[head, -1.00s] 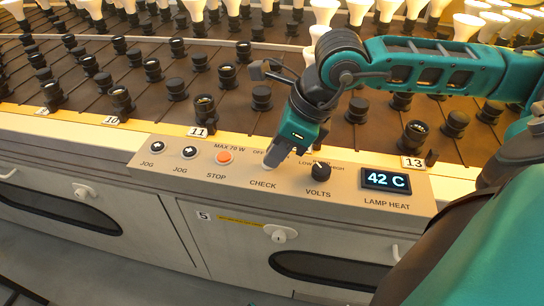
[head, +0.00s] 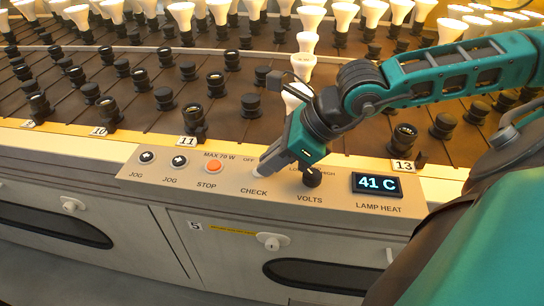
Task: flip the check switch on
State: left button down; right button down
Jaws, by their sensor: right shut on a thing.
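The check switch sits above the CHECK label on the sloped control panel (head: 225,192). My right gripper (head: 262,168) reaches down to that spot from the upper right, its jaws tilted to the left. It is shut on the check switch, and the jaws hide most of the switch, so I cannot tell which way it is set. An OFF mark shows just above and left of the jaws. My left gripper is not in view.
Left of the jaws are the orange STOP button (head: 214,167) and two JOG buttons. Right of them are the black VOLTS knob (head: 312,176), close to my wrist, and the LAMP HEAT display (head: 377,185) reading 41 C. Behind stand rows of black sockets and lit bulbs.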

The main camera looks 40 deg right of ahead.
jog(key=c, duration=1.2)
grip_release()
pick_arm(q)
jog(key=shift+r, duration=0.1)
